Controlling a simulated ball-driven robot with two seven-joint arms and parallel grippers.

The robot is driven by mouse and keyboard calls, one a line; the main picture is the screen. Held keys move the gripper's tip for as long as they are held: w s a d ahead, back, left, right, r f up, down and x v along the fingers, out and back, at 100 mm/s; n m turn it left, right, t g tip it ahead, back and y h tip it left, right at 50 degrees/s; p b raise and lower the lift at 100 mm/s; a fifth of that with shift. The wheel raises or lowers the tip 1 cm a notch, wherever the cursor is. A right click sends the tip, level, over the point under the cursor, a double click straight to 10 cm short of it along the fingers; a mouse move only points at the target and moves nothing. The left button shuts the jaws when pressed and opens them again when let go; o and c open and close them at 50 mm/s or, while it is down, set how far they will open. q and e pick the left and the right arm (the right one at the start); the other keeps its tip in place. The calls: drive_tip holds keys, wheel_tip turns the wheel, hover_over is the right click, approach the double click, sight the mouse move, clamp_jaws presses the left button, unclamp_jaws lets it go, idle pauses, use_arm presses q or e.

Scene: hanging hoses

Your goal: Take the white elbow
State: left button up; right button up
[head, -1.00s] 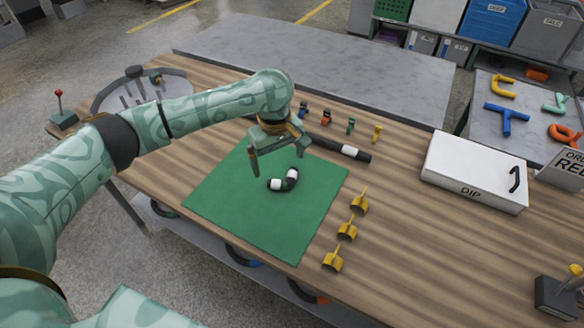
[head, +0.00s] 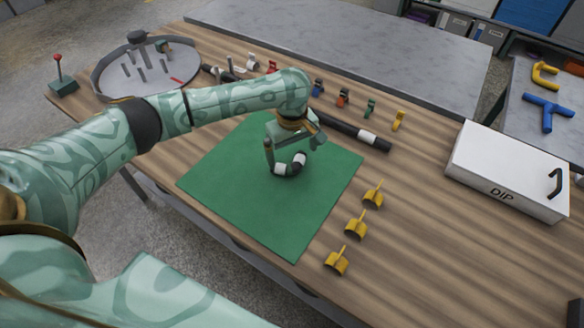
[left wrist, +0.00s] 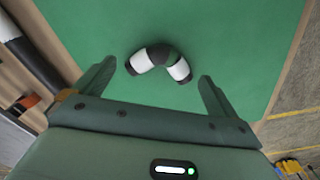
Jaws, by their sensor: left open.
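The white elbow, a short bent piece with white bands and black middle and ends, lies on the green mat. It shows in the head view (head: 280,168) and in the left wrist view (left wrist: 178,69). My left gripper (head: 288,158) is over the mat just above the elbow. In the left wrist view its two fingers (left wrist: 155,80) are apart, one on each side of the elbow, with nothing between them gripped. The finger in front partly overlaps the elbow in the head view. My right gripper is not in view.
The green mat (head: 240,205) is otherwise bare. A black hose with a white band (head: 367,137) lies behind it. Several small coloured clips stand behind the hose. Yellow holders (head: 356,224) line the mat's right side. A white DIP box (head: 505,170) is at right, a round tray (head: 140,75) at far left.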

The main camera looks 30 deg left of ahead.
sight(293, 166)
use_arm(q)
drive_tip(key=f+b, duration=0.2)
drive_tip(key=f, duration=0.1)
drive_tip(key=f+b, duration=0.1)
drive_tip(key=f, duration=0.1)
drive_tip(key=shift+s+d+f, duration=0.15)
drive_tip(key=shift+s+d, duration=0.05)
drive_tip(key=shift+s, duration=0.15)
drive_tip(key=c, duration=1.7)
drive_tip(key=shift+r, duration=0.2)
